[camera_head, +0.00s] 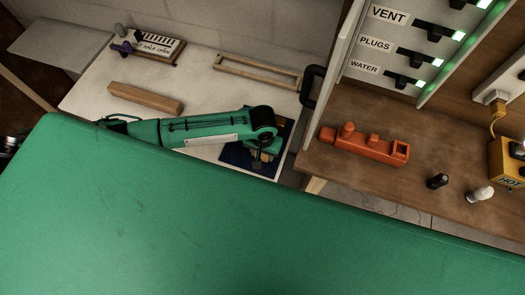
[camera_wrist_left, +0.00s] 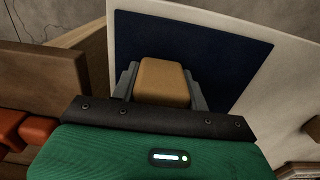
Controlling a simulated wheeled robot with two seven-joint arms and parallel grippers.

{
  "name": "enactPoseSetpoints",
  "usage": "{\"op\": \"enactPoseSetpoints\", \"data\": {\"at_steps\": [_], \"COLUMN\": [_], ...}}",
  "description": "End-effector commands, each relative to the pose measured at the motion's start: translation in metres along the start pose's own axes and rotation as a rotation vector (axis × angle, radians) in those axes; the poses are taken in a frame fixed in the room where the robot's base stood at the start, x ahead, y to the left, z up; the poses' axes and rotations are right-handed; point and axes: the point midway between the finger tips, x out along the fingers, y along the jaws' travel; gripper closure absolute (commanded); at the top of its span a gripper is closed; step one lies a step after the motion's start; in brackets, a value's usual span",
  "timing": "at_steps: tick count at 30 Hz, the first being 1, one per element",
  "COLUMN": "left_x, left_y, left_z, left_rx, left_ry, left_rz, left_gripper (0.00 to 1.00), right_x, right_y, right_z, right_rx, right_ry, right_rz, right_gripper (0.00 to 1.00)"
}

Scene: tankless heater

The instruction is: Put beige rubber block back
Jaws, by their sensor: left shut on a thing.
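The beige rubber block (camera_wrist_left: 162,82) sits between the two grey fingers of my left gripper (camera_wrist_left: 163,88) in the left wrist view. The gripper is shut on it. A dark blue mat (camera_wrist_left: 215,55) lies behind the block in that view. In the head view my left gripper (camera_head: 264,156) is over the dark blue mat (camera_head: 236,157) at the right end of the white table, partly hidden by the wrist. I cannot tell whether the block touches the mat. My right gripper is not in view.
On the white table (camera_head: 215,95) are a long wooden bar (camera_head: 145,98), an empty wooden frame (camera_head: 257,73) and a small lettered board (camera_head: 153,47). The wooden bench (camera_head: 360,178) to the right holds an orange part (camera_head: 365,146), a black knob (camera_head: 437,181) and a white knob (camera_head: 480,194).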

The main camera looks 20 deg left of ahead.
Motion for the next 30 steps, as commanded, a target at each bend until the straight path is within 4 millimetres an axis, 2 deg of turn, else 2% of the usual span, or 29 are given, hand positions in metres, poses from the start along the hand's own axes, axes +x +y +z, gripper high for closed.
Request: {"op": "enactPoseSetpoints", "data": {"at_steps": [25,26,29,30], "left_x": [0.010,0.010,0.009,0.009], "left_y": [0.000,0.000,0.000,0.000], "left_z": [0.000,0.000,0.000,0.000], "left_rx": [-0.001,-0.001,-0.001,-0.001], "left_ry": [0.000,0.000,0.000,0.000], "left_rz": [0.000,0.000,0.000,0.000], "left_gripper": [0.97,0.51,0.31,0.30], "right_x": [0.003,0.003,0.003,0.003], "right_y": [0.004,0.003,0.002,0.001], "right_z": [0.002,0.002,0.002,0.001], "right_rx": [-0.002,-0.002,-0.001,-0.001], "right_ry": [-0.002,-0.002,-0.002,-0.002], "right_rz": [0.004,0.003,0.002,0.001], "right_gripper": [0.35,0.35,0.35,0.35]}}
